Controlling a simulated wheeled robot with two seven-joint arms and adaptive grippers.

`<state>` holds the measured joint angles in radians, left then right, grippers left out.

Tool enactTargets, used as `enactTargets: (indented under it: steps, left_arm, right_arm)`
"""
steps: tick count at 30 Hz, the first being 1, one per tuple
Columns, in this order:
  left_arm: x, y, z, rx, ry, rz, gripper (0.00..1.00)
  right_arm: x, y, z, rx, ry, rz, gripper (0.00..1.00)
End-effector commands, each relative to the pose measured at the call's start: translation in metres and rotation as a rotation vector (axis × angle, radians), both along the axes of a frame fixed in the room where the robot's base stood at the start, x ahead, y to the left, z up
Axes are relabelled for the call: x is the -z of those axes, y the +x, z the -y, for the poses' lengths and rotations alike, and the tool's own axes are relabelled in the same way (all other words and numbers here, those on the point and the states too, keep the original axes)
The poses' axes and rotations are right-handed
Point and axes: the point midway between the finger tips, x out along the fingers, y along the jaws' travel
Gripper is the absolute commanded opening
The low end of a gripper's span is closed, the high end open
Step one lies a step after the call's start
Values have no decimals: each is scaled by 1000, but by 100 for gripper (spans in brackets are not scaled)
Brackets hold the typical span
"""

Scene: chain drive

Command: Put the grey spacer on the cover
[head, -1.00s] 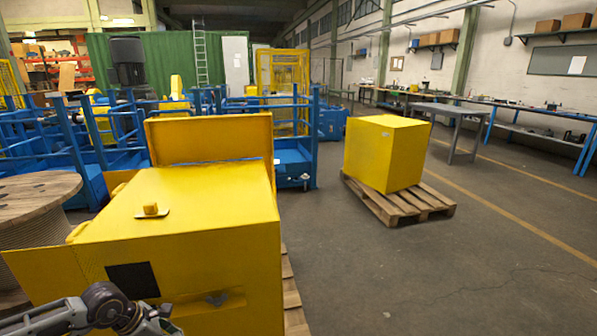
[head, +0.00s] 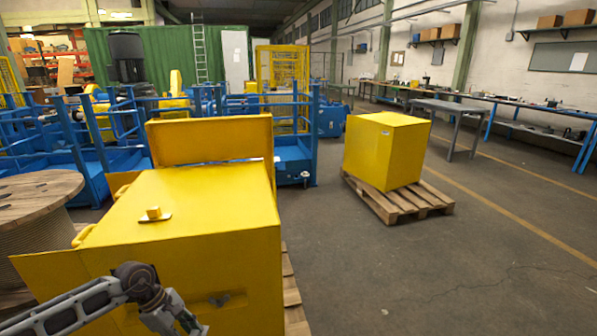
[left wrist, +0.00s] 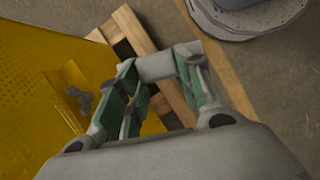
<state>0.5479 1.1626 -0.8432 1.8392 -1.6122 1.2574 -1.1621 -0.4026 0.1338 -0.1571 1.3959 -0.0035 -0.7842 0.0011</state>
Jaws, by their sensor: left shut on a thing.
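My left gripper (head: 182,324) is low at the front of the large yellow housing (head: 205,205), below its top face. In the left wrist view, the left gripper (left wrist: 165,72) has green-lined fingers, shut on a grey piece (left wrist: 158,66), which looks like the grey spacer. In the head view the spacer cannot be made out. A small yellow block on a thin plate (head: 154,214) sits on the housing's flat top. A raised yellow panel (head: 210,139) stands at its rear edge. Which part is the cover is not clear. My right gripper is not in view.
A wooden cable spool (head: 32,210) stands close on the left. Blue railings (head: 315,140) are behind the housing. A yellow box (head: 387,150) on a pallet (head: 400,202) stands to the right. Open floor (head: 400,270) lies to the right of the housing.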

Motion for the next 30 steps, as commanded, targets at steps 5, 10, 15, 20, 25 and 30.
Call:
enactTargets:
  steps: [5,10,15,20,25,30]
  left_arm:
    - [-10,3,9,154,-2,2,8]
    - [-17,5,18,311,-1,2,8]
    - [-26,7,27,474,0,2,8]
    - [-35,9,35,632,0,4,8]
    - [-45,11,45,804,-1,2,8]
    - [-56,13,55,980,1,3,8]
  right_arm:
    - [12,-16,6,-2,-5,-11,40]
    - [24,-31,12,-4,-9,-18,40]
    - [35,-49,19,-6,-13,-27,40]
    - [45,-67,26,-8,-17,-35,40]
    - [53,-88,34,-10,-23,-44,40]
    - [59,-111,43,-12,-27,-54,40]
